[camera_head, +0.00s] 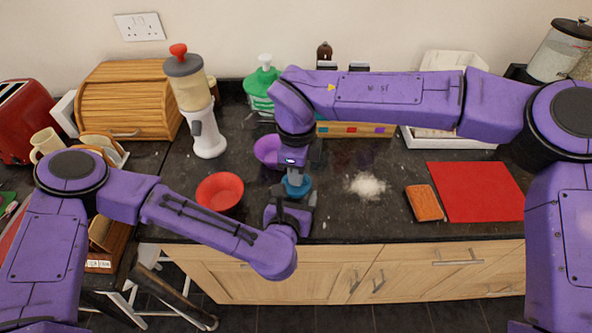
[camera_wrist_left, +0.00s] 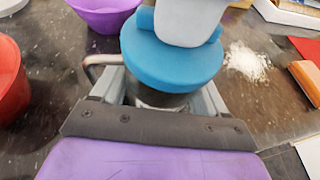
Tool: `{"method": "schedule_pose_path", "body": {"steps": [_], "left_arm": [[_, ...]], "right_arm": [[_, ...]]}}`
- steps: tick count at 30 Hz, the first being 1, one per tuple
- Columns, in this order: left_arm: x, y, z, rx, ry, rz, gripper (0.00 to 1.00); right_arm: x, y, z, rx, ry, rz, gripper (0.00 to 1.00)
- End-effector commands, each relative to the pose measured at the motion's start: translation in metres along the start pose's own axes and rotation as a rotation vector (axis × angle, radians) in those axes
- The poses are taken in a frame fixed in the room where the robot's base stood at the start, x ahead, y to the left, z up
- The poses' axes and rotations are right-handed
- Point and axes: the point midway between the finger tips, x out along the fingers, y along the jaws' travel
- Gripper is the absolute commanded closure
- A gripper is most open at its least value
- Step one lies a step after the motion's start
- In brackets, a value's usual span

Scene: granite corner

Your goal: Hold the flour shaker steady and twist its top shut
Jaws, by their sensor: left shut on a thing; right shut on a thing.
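The flour shaker stands at the counter's front, below my right gripper. Its round blue top (camera_head: 297,187) shows in the head view; the left wrist view shows the blue top (camera_wrist_left: 165,62) and a strip of the metal body (camera_wrist_left: 155,98). My left gripper (camera_head: 289,204) is shut around the body from the front, with a finger on each side (camera_wrist_left: 157,95). My right gripper (camera_head: 298,173) comes from above and is shut on the blue top; its grey fingers (camera_wrist_left: 190,20) cover part of it. Most of the body is hidden, and I cannot tell how far the top is turned.
A red bowl (camera_head: 220,192) stands left of the shaker and a purple bowl (camera_head: 267,151) behind it. Spilled flour (camera_head: 366,186), an orange sponge (camera_head: 424,203) and a red mat (camera_head: 476,192) lie to the right. A blender (camera_head: 204,125) stands behind left. The counter's front edge is close.

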Motion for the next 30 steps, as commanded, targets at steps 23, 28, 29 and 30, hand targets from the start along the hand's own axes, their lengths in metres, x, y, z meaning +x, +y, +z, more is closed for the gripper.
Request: {"method": "schedule_pose_path", "body": {"steps": [23, 28, 29, 30], "left_arm": [[0.0, 0.001, -0.0011, -0.001, 0.003, 0.003, 0.63], [0.0, 0.001, -0.0012, -0.001, 0.003, 0.003, 0.63], [0.0, 0.001, -0.0012, -0.001, 0.003, 0.003, 0.63], [0.0, 0.001, -0.0012, -0.001, 0.003, 0.003, 0.63]], "right_arm": [[-0.0006, -0.0014, -0.0005, -0.171, 0.0, -0.003, 1.0], [-0.0006, -0.0015, -0.0006, -0.171, 0.0, -0.003, 0.85], [-0.0006, -0.0014, -0.0006, -0.17, 0.0, -0.003, 0.75], [-0.0005, -0.0013, -0.0005, -0.17, 0.0, -0.003, 0.65]]}}
